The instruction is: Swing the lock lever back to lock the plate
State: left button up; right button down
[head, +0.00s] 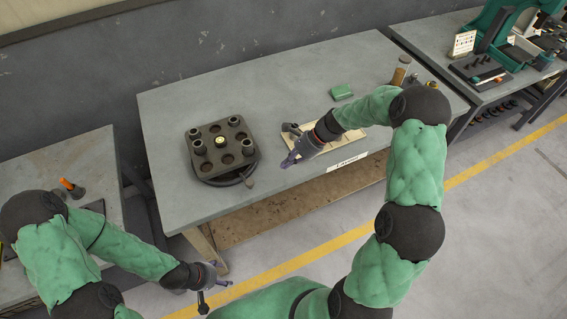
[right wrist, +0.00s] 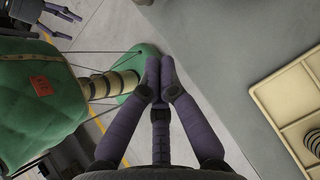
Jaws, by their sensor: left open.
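The dark square plate (head: 217,141) sits on a round base at the left of the grey table, with several dark cylinders and a brass-coloured centre piece on it. The lock lever (head: 240,179) sticks out at the base's front right, ending in a brownish knob. My right gripper (head: 287,162) is over the table's front part, right of the lever and apart from it. In the right wrist view its purple fingertips (right wrist: 160,82) are together with nothing visible between them. My left gripper (head: 225,281) is open and empty, low in front of the table; it also shows in the right wrist view (right wrist: 63,18).
A cream tray (head: 350,141) lies partly hidden behind my right arm; it also shows in the right wrist view (right wrist: 291,100). A green block (head: 341,92) lies behind it. A side bench (head: 100,160) stands at left. The table's back middle is clear.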

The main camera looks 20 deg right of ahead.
jog(key=x, duration=0.6)
jog(key=shift+a+f+b, duration=0.25)
jog(key=shift+f+b, duration=0.05)
jog(key=a, duration=0.3)
jog(key=shift+w+f, duration=0.3)
jog(key=shift+f, duration=0.1)
jog(key=shift+w+a, duration=0.15)
jog(key=shift+a, duration=0.5)
jog(key=shift+a, duration=0.2)
